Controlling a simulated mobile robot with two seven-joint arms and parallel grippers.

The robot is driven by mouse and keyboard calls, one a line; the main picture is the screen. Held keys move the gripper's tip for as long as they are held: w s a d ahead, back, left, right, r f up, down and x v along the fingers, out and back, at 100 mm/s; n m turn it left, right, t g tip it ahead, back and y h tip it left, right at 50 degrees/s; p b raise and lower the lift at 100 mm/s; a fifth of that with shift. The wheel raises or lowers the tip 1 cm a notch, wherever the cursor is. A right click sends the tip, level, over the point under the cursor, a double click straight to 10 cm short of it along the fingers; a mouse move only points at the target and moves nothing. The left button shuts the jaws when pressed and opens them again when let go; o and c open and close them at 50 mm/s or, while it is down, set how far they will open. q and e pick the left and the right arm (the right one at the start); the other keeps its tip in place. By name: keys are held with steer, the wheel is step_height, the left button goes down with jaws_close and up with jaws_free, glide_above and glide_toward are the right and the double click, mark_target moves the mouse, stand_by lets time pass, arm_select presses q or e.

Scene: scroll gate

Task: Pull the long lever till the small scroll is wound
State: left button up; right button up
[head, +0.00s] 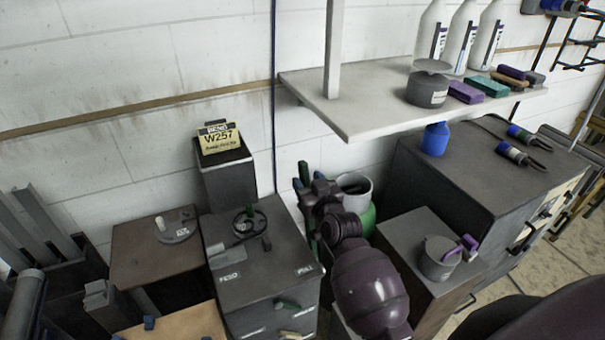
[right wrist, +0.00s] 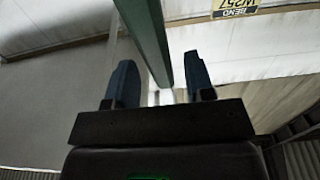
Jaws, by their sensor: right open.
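A machine block (head: 265,262) with printed labels stands left of my right arm. On its top is a small round former (head: 249,222) with a dark ring and a green upright piece. Whether a scroll is wound there is too small to tell. A long green bar, which looks like the lever (right wrist: 146,35), runs down between the two fingers of my right gripper (right wrist: 161,85) in the right wrist view. The fingers stand open, with gaps beside the bar. In the head view my right gripper (head: 308,180) is beside the block, partly hidden by its own wrist. My left gripper is not seen.
A yellow W257 sign (head: 219,140) stands on a grey post behind the block. A grey shelf (head: 360,115) with bottles overhangs at the right. A cabinet (head: 470,165) and a box with a grey pot (head: 438,262) stand right of my arm.

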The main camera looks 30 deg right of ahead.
steer(key=shift+w+d, duration=0.15)
steer(key=shift+w, duration=1.6)
steer(key=shift+c, duration=0.2)
jaws_close()
